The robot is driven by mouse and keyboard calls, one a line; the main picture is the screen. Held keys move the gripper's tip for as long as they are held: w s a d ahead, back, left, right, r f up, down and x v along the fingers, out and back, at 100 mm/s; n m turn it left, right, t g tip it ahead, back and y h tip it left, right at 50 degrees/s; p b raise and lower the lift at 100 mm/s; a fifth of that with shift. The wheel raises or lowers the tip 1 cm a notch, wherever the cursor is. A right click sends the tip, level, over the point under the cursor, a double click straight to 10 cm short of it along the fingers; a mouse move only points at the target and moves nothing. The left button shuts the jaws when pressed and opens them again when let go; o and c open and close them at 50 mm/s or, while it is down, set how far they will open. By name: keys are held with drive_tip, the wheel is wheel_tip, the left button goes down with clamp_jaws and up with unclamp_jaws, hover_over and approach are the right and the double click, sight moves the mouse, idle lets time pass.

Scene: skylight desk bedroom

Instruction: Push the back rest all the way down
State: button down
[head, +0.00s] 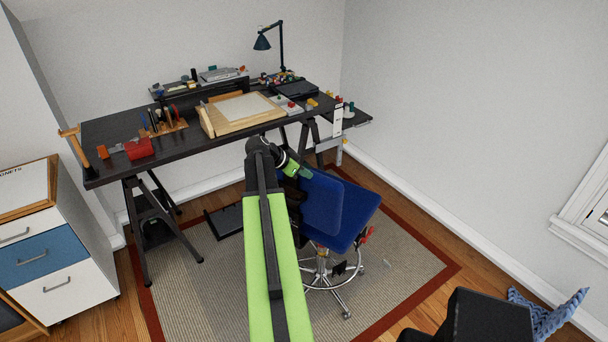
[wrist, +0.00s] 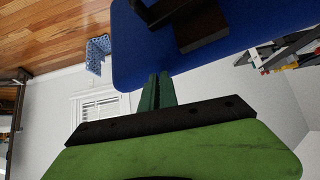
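The blue chair's back rest (head: 322,203) stands upright at the near left side of the blue seat (head: 358,220), right of my arm in the head view. In the wrist view the back rest (wrist: 150,55) fills the upper middle, with a black bracket (wrist: 202,25) on it. My gripper (head: 298,170) is at the back rest's upper left in the head view. In the wrist view my gripper's green fingers (wrist: 158,92) lie side by side, shut with nothing between them. Their tips are by the back rest's edge; I cannot tell whether they touch.
The chair's chrome foot ring (head: 318,284) stands on a red-bordered rug (head: 210,280). A black desk (head: 105,130) with a drawing board (head: 240,112) and tools stands behind. White drawers (head: 70,290) are at left. A blue knitted item (head: 545,315) lies at lower right.

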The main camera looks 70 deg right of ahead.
drive_tip(key=w+a+r+p, duration=0.3)
drive_tip(key=a+r+p, duration=0.3)
drive_tip(key=r+p, duration=0.5)
drive_tip(key=shift+w, duration=0.3)
drive_tip(key=shift+w, duration=0.15)
